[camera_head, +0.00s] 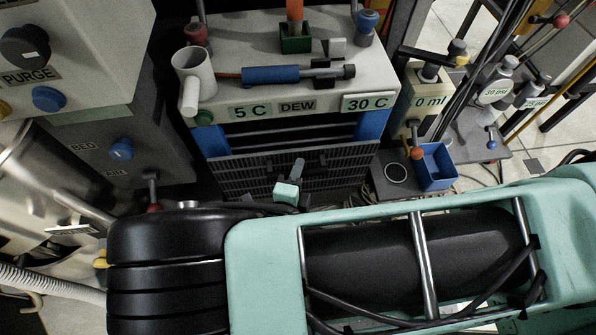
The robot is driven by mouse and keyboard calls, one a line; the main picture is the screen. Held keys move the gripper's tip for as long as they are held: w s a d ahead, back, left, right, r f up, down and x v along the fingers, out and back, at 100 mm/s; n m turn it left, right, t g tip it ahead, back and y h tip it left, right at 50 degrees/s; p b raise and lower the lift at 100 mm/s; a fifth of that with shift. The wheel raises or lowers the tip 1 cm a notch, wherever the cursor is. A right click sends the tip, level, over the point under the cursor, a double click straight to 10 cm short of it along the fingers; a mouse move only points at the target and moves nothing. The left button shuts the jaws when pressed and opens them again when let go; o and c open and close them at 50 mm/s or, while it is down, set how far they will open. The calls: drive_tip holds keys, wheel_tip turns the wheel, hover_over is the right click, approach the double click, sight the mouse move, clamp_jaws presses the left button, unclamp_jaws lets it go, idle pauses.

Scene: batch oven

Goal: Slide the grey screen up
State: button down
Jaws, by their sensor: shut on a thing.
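The grey screen (240,177) is a mesh panel on the front of the cabinet, below its white top. Its upper edge lies below an opening with dark slats (265,134), between two blue side posts (372,125). My gripper (293,178) is small in view in front of the middle of the screen, with a pale green part and a grey part showing. It is shut on the screen, at what looks like a grip on its face. My arm hides the screen's lower edge, and the exact finger contact is too small to make out.
The cabinet top (225,97) carries a white mug-like cup (194,75), a blue cylinder (270,75) and a green block (295,45). A blue bin (435,167) stands at the right. A control box (70,50) stands close at the left.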

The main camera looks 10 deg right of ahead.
wheel_tip(320, 180, up, 6)
drive_tip(key=p, duration=0.4)
drive_tip(key=shift+r, duration=0.2)
drive_tip(key=c, duration=1.3)
unclamp_jaws()
drive_tip(key=shift+r, duration=0.1)
drive_tip(key=shift+s, duration=0.1)
